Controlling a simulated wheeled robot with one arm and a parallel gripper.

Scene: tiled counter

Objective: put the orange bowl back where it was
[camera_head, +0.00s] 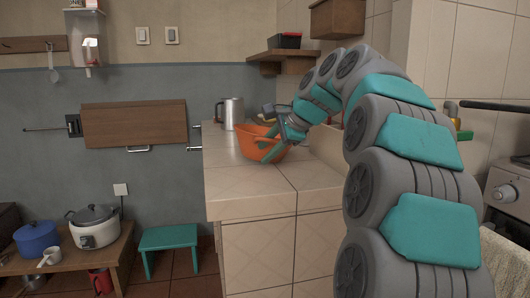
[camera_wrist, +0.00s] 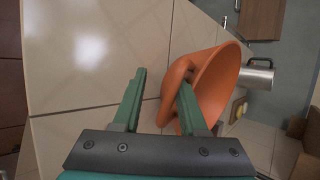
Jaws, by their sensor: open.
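The orange bowl (camera_head: 250,143) sits on the tiled counter (camera_head: 238,180), near its far end. In the wrist view the bowl (camera_wrist: 225,85) is at right of centre, its opening turned away to the right in that picture. My gripper (camera_head: 270,147) is at the bowl's right side in the head view. In the wrist view my gripper (camera_wrist: 162,80) is open, with the right finger overlapping the bowl's near edge and the left finger over bare tile. I cannot tell whether the right finger touches the bowl.
A metal mug (camera_head: 232,112) stands behind the bowl; it also shows in the wrist view (camera_wrist: 257,73). A wooden shelf (camera_head: 283,56) juts from the wall above. The counter's front part is clear. A green stool (camera_head: 168,238) stands on the floor at left.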

